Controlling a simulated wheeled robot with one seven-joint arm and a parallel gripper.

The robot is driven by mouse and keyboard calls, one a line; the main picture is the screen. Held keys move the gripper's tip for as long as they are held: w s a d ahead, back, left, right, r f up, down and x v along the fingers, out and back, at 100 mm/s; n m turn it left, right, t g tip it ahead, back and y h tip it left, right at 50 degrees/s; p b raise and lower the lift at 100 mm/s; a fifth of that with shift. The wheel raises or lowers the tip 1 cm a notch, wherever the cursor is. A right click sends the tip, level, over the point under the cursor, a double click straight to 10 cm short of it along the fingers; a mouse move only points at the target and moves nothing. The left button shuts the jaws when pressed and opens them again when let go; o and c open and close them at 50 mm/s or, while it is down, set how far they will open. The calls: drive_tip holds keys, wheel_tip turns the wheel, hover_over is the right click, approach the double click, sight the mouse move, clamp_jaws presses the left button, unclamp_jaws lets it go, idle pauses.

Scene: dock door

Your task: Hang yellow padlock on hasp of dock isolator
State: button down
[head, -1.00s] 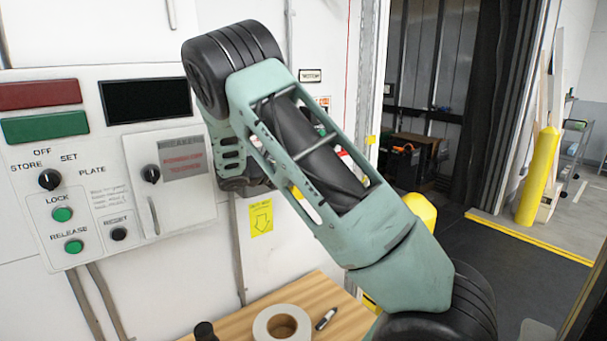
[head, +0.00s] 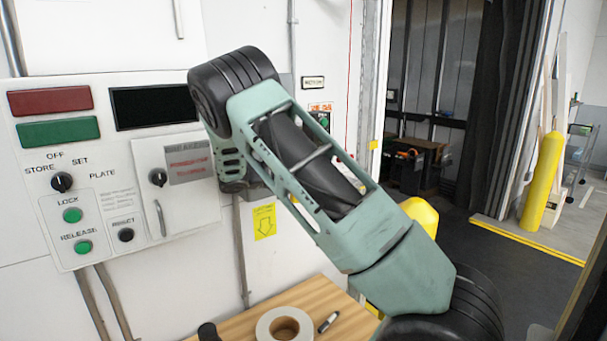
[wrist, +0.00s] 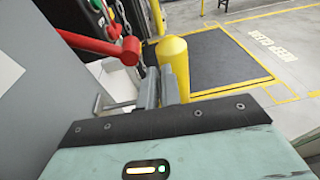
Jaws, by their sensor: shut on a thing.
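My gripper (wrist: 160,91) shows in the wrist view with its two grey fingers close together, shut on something. The fingers hide what they hold; the yellow padlock cannot be made out clearly. A red handle (wrist: 104,46) points toward the fingers from the left, its knobbed end above and left of them. Beside it is a dark box front with coloured buttons (wrist: 98,6). A thin metal bracket (wrist: 113,103) is just left of the fingers; whether it is the hasp I cannot tell. In the head view my arm hides the gripper and most of the isolator area.
A yellow bollard (wrist: 173,54) stands beyond the fingers and shows behind my arm in the head view (head: 421,214). A control panel (head: 150,125) is on the left wall. A wooden table (head: 250,325) below holds a tape roll (head: 266,329) and a marker (head: 328,322).

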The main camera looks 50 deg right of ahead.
drive_tip(key=shift+w+f+n+t, duration=0.15)
drive_tip(key=shift+w+n+t, duration=0.25)
drive_tip(key=shift+w, duration=0.75)
drive_tip(key=shift+w+d+f, duration=0.25)
drive_tip(key=shift+w+f, duration=0.1)
drive_tip(key=shift+a, duration=0.15)
drive_tip(key=c, duration=1.5)
unclamp_jaws()
drive_tip(key=shift+a, duration=0.1)
drive_tip(key=shift+r+b+v, duration=0.2)
drive_tip(key=shift+b+v, duration=0.4)
drive_tip(key=shift+v, duration=0.65)
drive_tip(key=shift+r+b+v, duration=0.15)
drive_tip(key=shift+b+v, duration=0.4)
drive_tip(key=shift+v, duration=0.65)
drive_tip(key=shift+r+b+v, duration=0.2)
drive_tip(key=shift+b+v, duration=0.4)
drive_tip(key=shift+v, duration=0.65)
